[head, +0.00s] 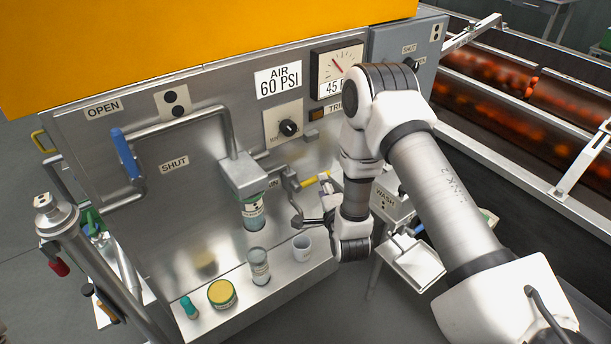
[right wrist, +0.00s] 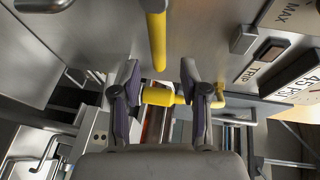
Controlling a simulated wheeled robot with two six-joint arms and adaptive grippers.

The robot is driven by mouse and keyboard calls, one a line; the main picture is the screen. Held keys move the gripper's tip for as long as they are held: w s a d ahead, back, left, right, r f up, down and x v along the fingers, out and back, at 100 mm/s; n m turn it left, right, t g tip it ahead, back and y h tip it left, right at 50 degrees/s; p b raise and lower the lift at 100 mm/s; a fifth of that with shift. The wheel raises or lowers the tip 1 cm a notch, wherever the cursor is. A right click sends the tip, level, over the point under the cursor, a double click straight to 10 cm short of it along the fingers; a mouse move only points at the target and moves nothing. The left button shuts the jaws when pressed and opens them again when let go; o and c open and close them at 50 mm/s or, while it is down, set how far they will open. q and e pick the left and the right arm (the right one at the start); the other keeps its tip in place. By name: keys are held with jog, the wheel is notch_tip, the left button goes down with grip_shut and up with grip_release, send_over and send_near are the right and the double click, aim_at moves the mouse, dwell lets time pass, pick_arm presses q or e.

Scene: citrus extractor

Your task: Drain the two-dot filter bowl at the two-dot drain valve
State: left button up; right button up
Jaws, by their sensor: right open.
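The two-dot plate (head: 172,102) is on the steel panel, above a pipe that leads to a filter head (head: 242,175). A clear filter bowl (head: 252,213) with a greenish band hangs under that head. A blue lever (head: 125,154) sits between the OPEN and SHUT labels. A small bent valve pipe (head: 290,180) is right of the bowl, with a yellow handle (head: 316,179). My right gripper (head: 311,207) is near this handle. In the right wrist view, its open fingers (right wrist: 160,90) have a yellow cylindrical piece (right wrist: 160,97) between or beyond them; contact cannot be told. My left gripper is not in view.
On the lower ledge stand a clear cylinder (head: 259,266), a white cup (head: 302,248), a yellow-lidded jar (head: 221,294) and a teal-topped bottle (head: 189,307). A WASH box (head: 385,200) and a white tray (head: 415,262) are to the right. A roller conveyor (head: 500,90) lies at the far right.

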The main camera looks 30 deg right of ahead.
jog(key=x, duration=0.6)
jog(key=shift+f, duration=0.1)
grip_shut()
